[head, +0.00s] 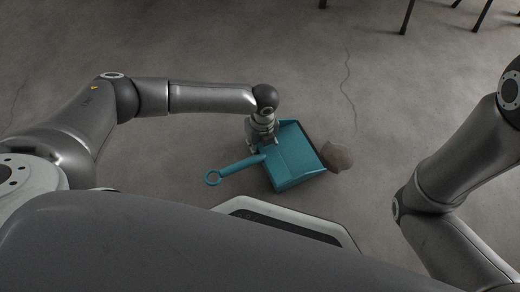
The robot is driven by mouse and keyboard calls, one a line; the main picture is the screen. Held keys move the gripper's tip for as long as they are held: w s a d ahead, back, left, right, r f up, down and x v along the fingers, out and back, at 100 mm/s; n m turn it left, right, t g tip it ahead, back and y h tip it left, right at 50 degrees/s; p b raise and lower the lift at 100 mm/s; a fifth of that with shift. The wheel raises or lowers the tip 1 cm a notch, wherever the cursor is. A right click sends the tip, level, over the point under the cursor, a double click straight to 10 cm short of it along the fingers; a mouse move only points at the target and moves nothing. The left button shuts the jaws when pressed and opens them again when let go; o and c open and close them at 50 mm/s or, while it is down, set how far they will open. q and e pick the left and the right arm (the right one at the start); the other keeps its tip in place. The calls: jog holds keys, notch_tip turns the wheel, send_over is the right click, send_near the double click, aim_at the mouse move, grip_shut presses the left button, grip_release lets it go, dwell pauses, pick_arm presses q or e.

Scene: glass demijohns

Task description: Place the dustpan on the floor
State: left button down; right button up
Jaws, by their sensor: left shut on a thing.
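A teal dustpan (296,160) shows in the middle of the head view. Its handle points left and ends in a ring, and its wide pan lies to the right. My left gripper (262,146) comes down from above and is shut on the dustpan near where the handle meets the pan. The fingertips are small and partly hidden by the wrist. I cannot tell whether the pan touches the floor (400,110) or hangs just above it. My right arm shows at the right edge, but its gripper is out of view.
A brownish rounded lump (337,156) sits right beside the pan's right edge. Thin dark furniture legs (407,16) stand at the top right. The grey concrete floor is cracked and clear to the left of and beyond the dustpan.

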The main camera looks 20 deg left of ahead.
pick_arm(q)
jog(key=shift+f, duration=0.1)
jog(key=shift+f, duration=0.15)
jog(key=c, duration=0.9)
grip_release()
notch_tip(320, 180, up, 11)
jog(key=p, duration=0.9)
jog(key=shift+w+d, duration=0.15)
jog(key=shift+r+p, duration=0.35)
jog(key=shift+p, duration=0.05)
jog(key=shift+r, duration=0.3)
